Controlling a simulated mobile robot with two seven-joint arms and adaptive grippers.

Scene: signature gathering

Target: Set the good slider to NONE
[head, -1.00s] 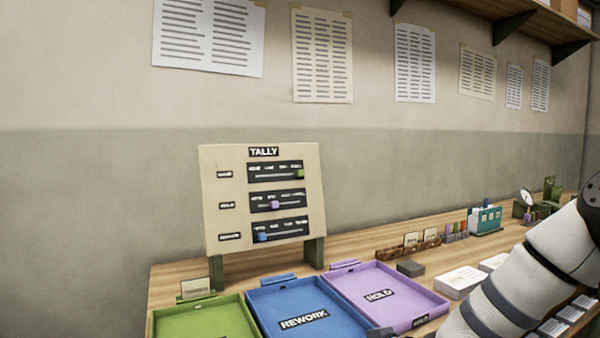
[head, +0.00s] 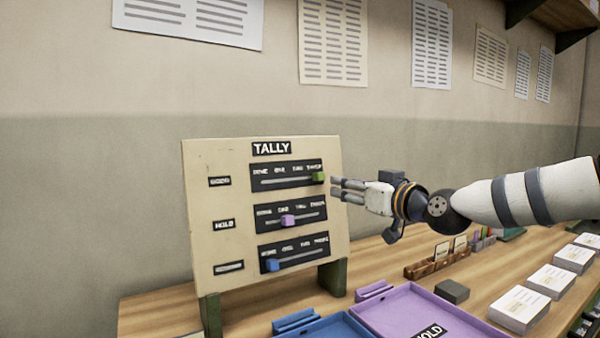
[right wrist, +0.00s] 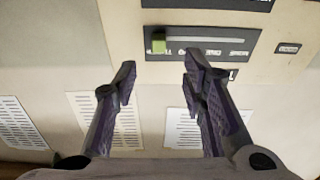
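The beige TALLY board (head: 205,165) stands on green legs with three slider rows. The top row's green slider knob (head: 319,177) sits at the right end of its track, under the last mark; NONE seems to be the leftmost mark. The top row's name label (head: 219,182) is too blurred to read surely. My right gripper (head: 334,189) is just right of the green knob, fingers pointing at the board. In the right wrist view, upside down, its fingers (right wrist: 159,70) are spread and empty, with the green knob (right wrist: 158,46) beyond the gap, apparently untouched. My left gripper is out of view.
Below the top row are a purple knob (head: 287,220) near mid-track and a blue knob (head: 272,265) at the left end. A blue tray (head: 330,328) and a purple tray (head: 400,305) lie in front. Card stacks (head: 519,309) and a wooden holder (head: 436,262) stand to the right.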

